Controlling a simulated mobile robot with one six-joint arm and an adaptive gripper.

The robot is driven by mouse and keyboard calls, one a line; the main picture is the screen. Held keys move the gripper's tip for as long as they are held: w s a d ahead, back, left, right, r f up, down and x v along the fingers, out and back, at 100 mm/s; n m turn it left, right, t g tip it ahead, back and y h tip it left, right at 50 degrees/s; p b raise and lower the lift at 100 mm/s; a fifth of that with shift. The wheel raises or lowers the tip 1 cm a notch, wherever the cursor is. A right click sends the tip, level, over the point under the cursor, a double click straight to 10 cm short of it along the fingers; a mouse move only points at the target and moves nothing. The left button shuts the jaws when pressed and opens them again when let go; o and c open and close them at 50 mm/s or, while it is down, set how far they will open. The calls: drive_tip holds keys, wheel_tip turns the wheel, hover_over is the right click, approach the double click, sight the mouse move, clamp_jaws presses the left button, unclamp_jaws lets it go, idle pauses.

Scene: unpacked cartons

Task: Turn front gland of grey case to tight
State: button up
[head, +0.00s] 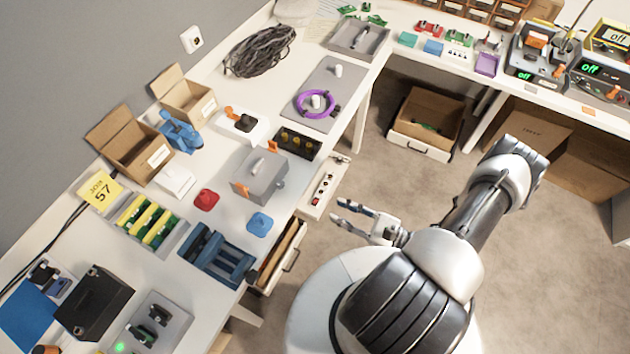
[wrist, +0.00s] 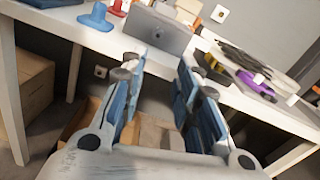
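The grey case (head: 259,180) stands near the front edge of the white bench, with a light handle-like part on top and an orange tag at its left side. A small grey fitting (head: 281,184) sticks out of its right side; I cannot tell how tight it is. In the wrist view the case (wrist: 160,32) is beyond my fingers, with a small dark round spot on its near face. My gripper (head: 340,213) is open and empty, off the bench and to the right of the case, not touching it. It also shows in the wrist view (wrist: 160,82).
A blue piece (head: 260,223) and a red piece (head: 206,200) lie near the case. A black block with yellow tops (head: 298,142) stands behind it. An open drawer (head: 281,258) juts out below.

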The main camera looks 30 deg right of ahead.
drive_tip(key=b, duration=0.3)
approach(283, 186)
drive_tip(key=shift+n, duration=0.3)
drive_tip(key=x, duration=0.8)
drive_tip(key=shift+w+a+f, duration=0.1)
drive_tip(key=shift+w+f, duration=0.05)
drive_tip(key=shift+w, duration=0.05)
drive_tip(key=shift+c, duration=0.5)
clamp_jaws()
